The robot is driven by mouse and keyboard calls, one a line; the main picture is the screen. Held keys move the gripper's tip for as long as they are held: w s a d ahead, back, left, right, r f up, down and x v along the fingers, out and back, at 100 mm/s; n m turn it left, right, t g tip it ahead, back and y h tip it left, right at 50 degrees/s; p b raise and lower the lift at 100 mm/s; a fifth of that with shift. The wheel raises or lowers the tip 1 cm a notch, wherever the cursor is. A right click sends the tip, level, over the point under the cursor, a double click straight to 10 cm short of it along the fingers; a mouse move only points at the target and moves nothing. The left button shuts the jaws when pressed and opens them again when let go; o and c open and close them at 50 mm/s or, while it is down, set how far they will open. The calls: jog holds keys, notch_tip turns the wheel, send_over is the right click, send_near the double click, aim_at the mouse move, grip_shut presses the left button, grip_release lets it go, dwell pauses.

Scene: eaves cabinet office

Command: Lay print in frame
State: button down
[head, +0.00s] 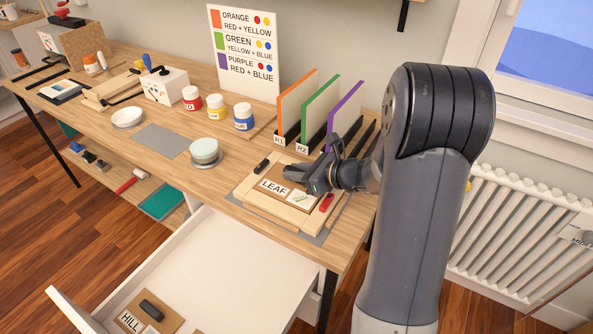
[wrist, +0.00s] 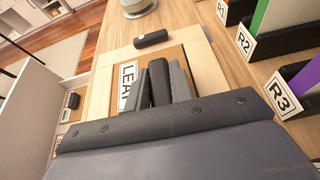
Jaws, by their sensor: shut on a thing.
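The wooden frame (head: 251,206) lies on a grey mat near the desk's front right corner. The brown LEAF print (head: 273,187), with a white label and a small leaf picture, lies within the frame's border; whether it is fully flat is unclear. My gripper (head: 294,174) is above the print. In the wrist view my gripper (wrist: 160,85) is shut on a dark upright grip on the LEAF print (wrist: 127,88). A black piece (wrist: 153,40) lies at the frame's (wrist: 105,75) far side. A red piece (head: 326,202) lies at its right side.
An open white drawer (head: 215,260) below the desk holds the HILL print (head: 133,318). Rack slots hold orange, green (head: 320,112) and purple panels behind the frame. A pale bowl (head: 205,151) and paint jars (head: 243,117) stand left. A grey mat (head: 160,140) is bare.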

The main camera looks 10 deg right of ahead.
jog(key=c, duration=1.2)
grip_release()
jog(key=shift+o, duration=0.2)
jog(key=shift+d, duration=0.1)
jog(key=v, duration=1)
jog(key=shift+s+d+r+p, duration=0.15)
jog(key=shift+s+r+p, duration=0.1)
jog(key=shift+p, duration=0.1)
jog(key=shift+f, duration=0.1)
jog(key=x, duration=1)
jog(key=shift+f+b, duration=0.1)
jog(key=shift+b, duration=0.25)
jog(key=shift+w+a+r+p, duration=0.15)
jog(key=shift+r+p, duration=0.25)
jog(key=shift+w+a+r+p, duration=0.15)
jog(key=shift+r+p, duration=0.2)
jog(key=shift+p, duration=0.05)
jog(key=shift+r+p, duration=0.45)
jog(key=shift+r, duration=0.15)
jog(key=shift+f, duration=0.1)
